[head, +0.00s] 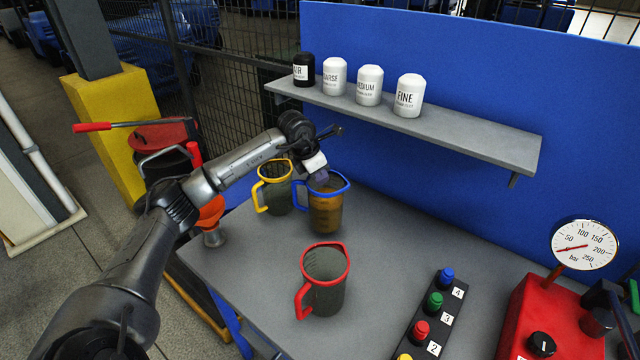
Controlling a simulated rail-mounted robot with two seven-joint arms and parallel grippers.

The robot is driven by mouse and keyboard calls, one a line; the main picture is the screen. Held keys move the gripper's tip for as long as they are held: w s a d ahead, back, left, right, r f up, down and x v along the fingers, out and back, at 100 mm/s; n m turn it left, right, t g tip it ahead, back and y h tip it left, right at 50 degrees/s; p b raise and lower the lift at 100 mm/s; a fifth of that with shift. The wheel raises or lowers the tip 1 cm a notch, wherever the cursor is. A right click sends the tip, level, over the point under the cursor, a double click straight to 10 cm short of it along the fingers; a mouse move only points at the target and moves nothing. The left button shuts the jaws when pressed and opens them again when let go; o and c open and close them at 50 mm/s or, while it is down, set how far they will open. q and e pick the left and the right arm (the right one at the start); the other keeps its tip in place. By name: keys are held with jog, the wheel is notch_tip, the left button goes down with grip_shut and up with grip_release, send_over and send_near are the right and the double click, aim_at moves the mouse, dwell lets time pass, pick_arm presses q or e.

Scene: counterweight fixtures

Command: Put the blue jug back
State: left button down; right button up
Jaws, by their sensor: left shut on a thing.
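The blue jug (327,213), a clear jug with a blue rim and handle and brownish contents, is upright at the back of the grey table (250,262). I cannot tell whether its base touches the table. My left gripper (318,176) is at the jug's top and shut on it; its fingertips are partly hidden, so the exact grip point is unclear. The yellow-rimmed jug (277,192) stands close by on the left. The red-rimmed jug (325,283) stands nearer the front. My right gripper is not in view.
A shelf (460,138) on the blue panel holds one black and several white canisters (369,86). A button strip (433,310) and a red gauge unit (540,310) occupy the right. An orange funnel-like object (212,215) is at the left edge.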

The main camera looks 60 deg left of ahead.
pick_arm(q)
notch_tip(320, 180, down, 3)
jog(key=shift+w+f+b, duration=0.1)
jog(key=shift+f+b, duration=0.1)
jog(key=shift+b, duration=0.25)
jog(key=c, duration=1.2)
grip_release()
jog(key=shift+f, duration=0.15)
jog(key=shift+o, duration=0.2)
jog(key=p+v, duration=0.1)
jog(key=v, duration=1.1)
jog(key=shift+p, duration=0.35)
